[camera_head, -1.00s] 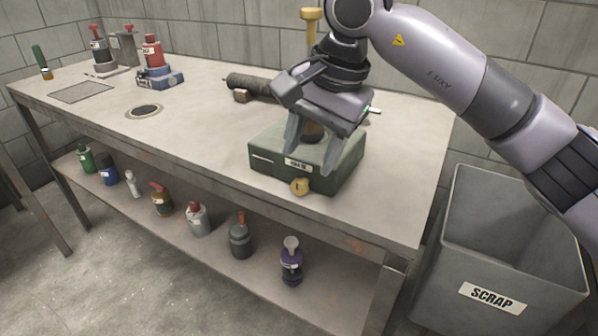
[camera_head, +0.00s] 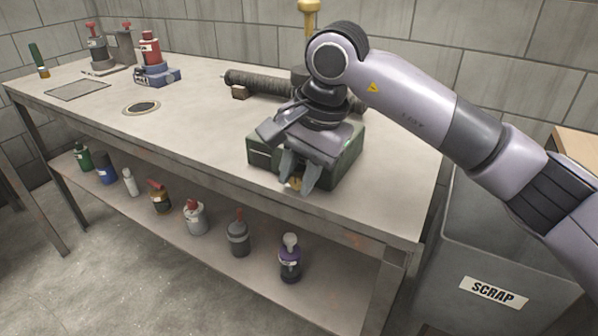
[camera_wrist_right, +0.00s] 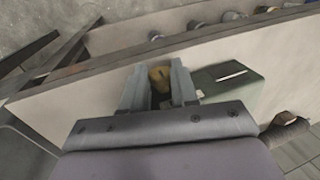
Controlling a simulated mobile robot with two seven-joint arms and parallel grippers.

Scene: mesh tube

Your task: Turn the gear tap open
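The gear tap (camera_head: 294,183) is a small brass tap low on the front of a green box (camera_head: 346,165) near the table's front edge. My right gripper (camera_head: 297,186) is lowered in front of the box, with its two grey fingers on either side of the tap. The right wrist view shows the brass tap (camera_wrist_right: 158,77) between the fingers, with little or no gap; the fingers look shut on it. The gripper covers much of the box's front and its label. My left gripper is not in view.
A dark mesh tube (camera_head: 260,84) lies behind the box. A brass post (camera_head: 309,14) rises behind my arm. Red-topped devices (camera_head: 151,60) stand at the back left. Several bottles line the lower shelf (camera_head: 215,246). A scrap bin (camera_head: 500,250) stands at the right.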

